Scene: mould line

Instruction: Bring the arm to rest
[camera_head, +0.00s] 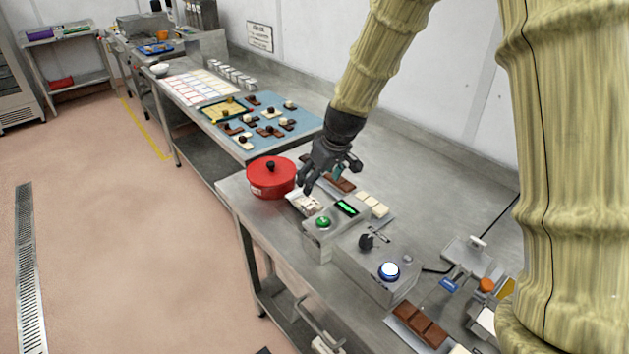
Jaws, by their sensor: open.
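My arm comes down from the top of the head view, its links in a pale yellow ribbed cover. My gripper (331,176) is dark grey and points down over the near steel table. Its fingers are apart, and I see nothing held between them. It is just right of a red lidded pot (271,178) and above a white item (305,203) beside a grey box with a green button (323,223). I cannot tell whether the fingertips touch anything.
A control box with a blue-white button (388,271) stands nearer. Brown bars (420,322) and white blocks (372,204) lie on the table. A blue mat (305,122) with several small pieces lies beyond the pot. The wall runs behind; the floor at left is clear.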

